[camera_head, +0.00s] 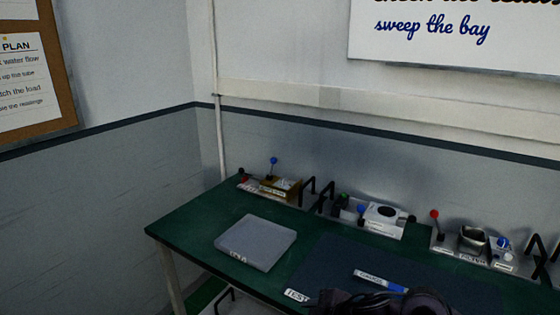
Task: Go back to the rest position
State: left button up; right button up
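Along the bench's back stand units with levers: a blue-knobbed one (273,161), a white block (383,213) and a red-knobbed one (435,214). Black handles (322,194) stick up between them. A white label (296,295) and a marker-like stick (380,281) lie in front.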

jog(key=s+a+r+m+t, duration=0.1)
jog(key=s+a+m+t, duration=0.1)
jog(key=s+a, duration=0.15)
jog(key=s+d+f+m+g+h, duration=0.3)
jog(key=s+d+m, duration=0.4)
jog(key=s+d, duration=0.15)
jog(key=s+d+f+m+g+h, duration=0.2)
jog(key=s+d+f+m+h, duration=0.15)
jog(key=s+d+m, duration=0.4)
notch_tip(320, 180, down, 34)
jog(key=s+d+f+n+g+b, duration=0.1)
jog(key=s+n+b, duration=0.15)
jog(key=b, duration=0.35)
pick_arm(q)
notch_tip(320, 180, down, 10)
jog(key=b, duration=0.4)
jog(key=shift+w, duration=0.25)
pick_arm(e)
jog(key=s+d+f, duration=0.1)
jog(key=s+f, duration=0.9)
jog(key=f, duration=0.1)
jog(key=s+d+f+g, duration=0.1)
jog(key=s+d+f, duration=0.1)
jog(key=s+f, duration=0.8)
notch_tip(320, 180, down, 2)
jog(key=shift+d+f+m+g, duration=0.15)
jog(key=shift+d+m+g, duration=0.15)
